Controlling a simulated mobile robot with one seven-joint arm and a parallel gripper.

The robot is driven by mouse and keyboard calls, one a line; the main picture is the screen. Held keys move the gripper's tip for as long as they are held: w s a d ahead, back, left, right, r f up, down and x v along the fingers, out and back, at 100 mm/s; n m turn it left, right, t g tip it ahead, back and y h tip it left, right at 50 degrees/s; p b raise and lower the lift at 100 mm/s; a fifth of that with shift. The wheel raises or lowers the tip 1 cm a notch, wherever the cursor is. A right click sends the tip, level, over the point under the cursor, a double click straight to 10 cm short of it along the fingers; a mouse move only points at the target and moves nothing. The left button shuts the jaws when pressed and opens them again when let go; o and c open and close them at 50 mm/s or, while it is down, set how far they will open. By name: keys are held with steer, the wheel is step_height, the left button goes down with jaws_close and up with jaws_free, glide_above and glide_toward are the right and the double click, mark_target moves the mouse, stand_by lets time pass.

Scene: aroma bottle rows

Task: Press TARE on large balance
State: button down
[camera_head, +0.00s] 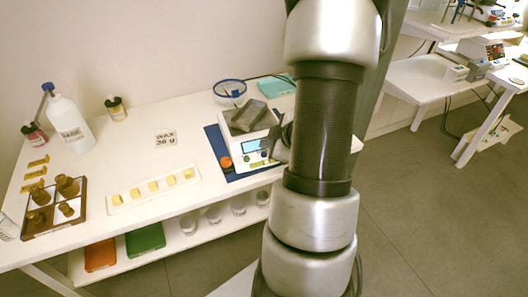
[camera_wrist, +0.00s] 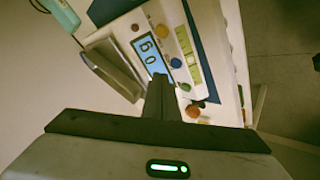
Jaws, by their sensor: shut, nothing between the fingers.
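The large balance (camera_head: 236,152) is a white box on a blue mat, with a dark grey tray-like piece (camera_head: 248,116) on top. In the wrist view its front panel shows a blue display (camera_wrist: 151,56) reading 0 g. Beside the display are an orange button (camera_wrist: 162,31), a blue button (camera_wrist: 176,63) and a green button (camera_wrist: 186,87). I cannot read which is TARE. My gripper (camera_wrist: 160,90) is shut and empty, its tips over the panel near the display's end and the green button. Whether they touch cannot be told. In the head view my arm hides much of the gripper (camera_head: 281,143).
The white table (camera_head: 165,222) also holds a white bottle (camera_head: 69,122), a brown sectioned tray (camera_head: 53,218), a tray of yellow cubes (camera_head: 153,189) and a WAX 36 g card (camera_head: 166,139). A blue-rimmed bowl (camera_head: 229,89) stands behind the balance. Clear tabletop lies around the card.

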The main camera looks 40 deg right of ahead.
mark_target(266, 158)
step_height(266, 158, up, 4)
steer(key=p, duration=0.3)
steer(key=shift+r, duration=0.1)
stand_by(0.6)
